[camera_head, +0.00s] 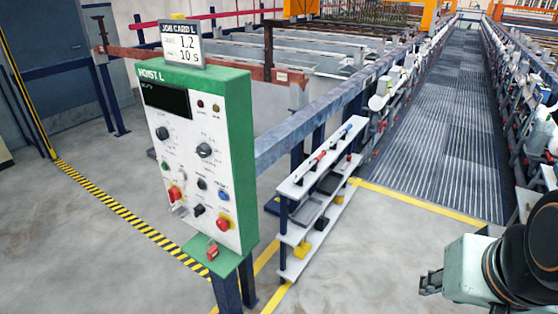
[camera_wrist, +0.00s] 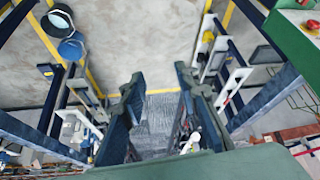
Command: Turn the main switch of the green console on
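The green console (camera_head: 237,150), labelled HOIST L, stands left of centre in the head view with its white panel facing left of me. The panel has a dark display (camera_head: 166,99), several black knobs, a red switch (camera_head: 175,193) at lower left, and a red knob (camera_head: 222,223) at lower right. No readable label tells which is the main switch or its position. A corner of the console (camera_wrist: 298,38) shows at top right in the wrist view. My gripper (camera_head: 430,283) is at lower right, well apart from the console. In the wrist view its two fingers (camera_wrist: 160,100) are apart, with nothing between them.
A white shelf rack (camera_head: 318,178) with tools stands right of the console. A red padlock-like object (camera_head: 212,251) is on the console's lower ledge. A job card sign (camera_head: 181,44) stands on top. Bare floor (camera_head: 385,250) lies between rack and gripper.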

